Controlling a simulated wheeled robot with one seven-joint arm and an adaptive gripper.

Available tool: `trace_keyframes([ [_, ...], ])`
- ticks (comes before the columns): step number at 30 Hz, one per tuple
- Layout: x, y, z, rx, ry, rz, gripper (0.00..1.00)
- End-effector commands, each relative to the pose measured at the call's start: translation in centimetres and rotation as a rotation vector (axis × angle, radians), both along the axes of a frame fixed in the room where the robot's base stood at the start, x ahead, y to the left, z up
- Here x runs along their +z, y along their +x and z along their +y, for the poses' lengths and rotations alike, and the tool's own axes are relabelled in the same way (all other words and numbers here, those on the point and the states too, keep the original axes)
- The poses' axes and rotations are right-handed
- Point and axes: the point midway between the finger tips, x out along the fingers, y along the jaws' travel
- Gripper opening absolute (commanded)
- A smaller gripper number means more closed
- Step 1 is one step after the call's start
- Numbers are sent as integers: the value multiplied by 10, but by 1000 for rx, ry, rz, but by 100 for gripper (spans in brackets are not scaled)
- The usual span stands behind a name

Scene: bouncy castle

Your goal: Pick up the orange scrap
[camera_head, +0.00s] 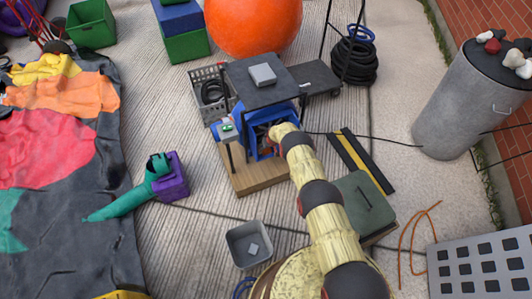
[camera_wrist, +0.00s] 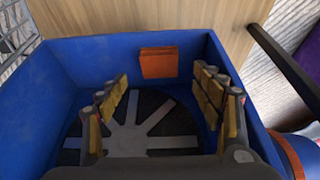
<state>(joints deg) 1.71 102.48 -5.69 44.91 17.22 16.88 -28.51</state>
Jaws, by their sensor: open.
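The orange scrap (camera_wrist: 158,63) is a small, flat, squarish piece at the far wall of a blue open box (camera_wrist: 72,68) in the wrist view. I cannot tell whether it leans on the wall or is fixed to it. My gripper (camera_wrist: 162,82) is open, with its two padded fingers spread inside the box opening. The scrap lies beyond the fingertips, between them in the picture, apart from both. Nothing is between the fingers. In the head view my arm reaches the blue box (camera_head: 258,142); the scrap cannot be made out there.
A grey spoked grille (camera_wrist: 135,135) covers the box bottom. A dark tabletop (camera_head: 240,80) stands over the box in the head view. The box rests on a wooden board (camera_head: 252,182). A grey crate (camera_head: 204,82) and a grey bin (camera_head: 236,240) stand nearby.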

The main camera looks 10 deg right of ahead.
Motion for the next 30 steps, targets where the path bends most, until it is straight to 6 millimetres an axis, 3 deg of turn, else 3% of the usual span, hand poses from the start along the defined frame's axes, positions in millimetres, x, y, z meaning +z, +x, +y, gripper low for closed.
trace_keyframes([
  [1,-13,2,1,1,-1,1,67],
  [7,-33,12,3,1,0,2,67],
  [20,-37,16,3,0,1,2,66],
  [30,-37,16,3,0,1,2,47],
])
